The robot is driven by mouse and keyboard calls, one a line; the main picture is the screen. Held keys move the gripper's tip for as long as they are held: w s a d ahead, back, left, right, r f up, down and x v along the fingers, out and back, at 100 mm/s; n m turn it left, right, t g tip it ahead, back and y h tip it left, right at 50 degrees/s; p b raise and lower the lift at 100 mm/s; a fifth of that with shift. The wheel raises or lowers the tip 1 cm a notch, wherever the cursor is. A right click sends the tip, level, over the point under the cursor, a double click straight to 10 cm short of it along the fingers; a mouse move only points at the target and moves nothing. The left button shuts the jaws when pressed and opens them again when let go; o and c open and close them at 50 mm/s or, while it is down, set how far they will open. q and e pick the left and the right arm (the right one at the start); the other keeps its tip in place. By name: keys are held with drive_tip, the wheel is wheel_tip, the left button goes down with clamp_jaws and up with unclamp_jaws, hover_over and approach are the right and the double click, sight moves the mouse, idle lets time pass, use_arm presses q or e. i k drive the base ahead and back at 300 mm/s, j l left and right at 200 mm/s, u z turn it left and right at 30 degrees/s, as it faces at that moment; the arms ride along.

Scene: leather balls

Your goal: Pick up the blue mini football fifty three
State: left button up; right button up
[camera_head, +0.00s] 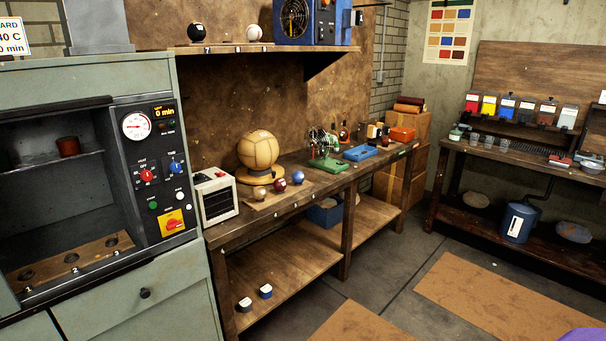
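A small blue ball (298,177), the likely blue mini football, sits on a flat wooden board (270,204) on the long workbench (235,228). It is the rightmost of three small balls in a row. Any number on it is too small to read. A dark red ball (279,185) is to its left, and a tan ball (260,194) is farther left. Neither of my grippers is in view.
A large tan ball (258,150) rests on a stand behind the row. A white-fronted box (215,196) stands left of the board; a green device (326,163) and blue tray (360,153) stand right. An oven cabinet (145,165) fills the left. Floor ahead is open.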

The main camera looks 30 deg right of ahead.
sight(298, 177)
drive_tip(key=i+l, duration=0.25)
drive_tip(key=l, duration=0.2)
drive_tip(key=i+l, duration=0.25)
drive_tip(key=l, duration=0.15)
drive_tip(key=i+l, duration=0.25)
drive_tip(key=l, duration=0.2)
drive_tip(key=i+l, duration=0.3)
drive_tip(key=l, duration=0.15)
drive_tip(key=i+l, duration=0.25)
drive_tip(key=l, duration=0.2)
drive_tip(key=i+l, duration=0.25)
drive_tip(key=l, duration=0.15)
drive_tip(key=i+l, duration=0.25)
drive_tip(key=l, duration=0.2)
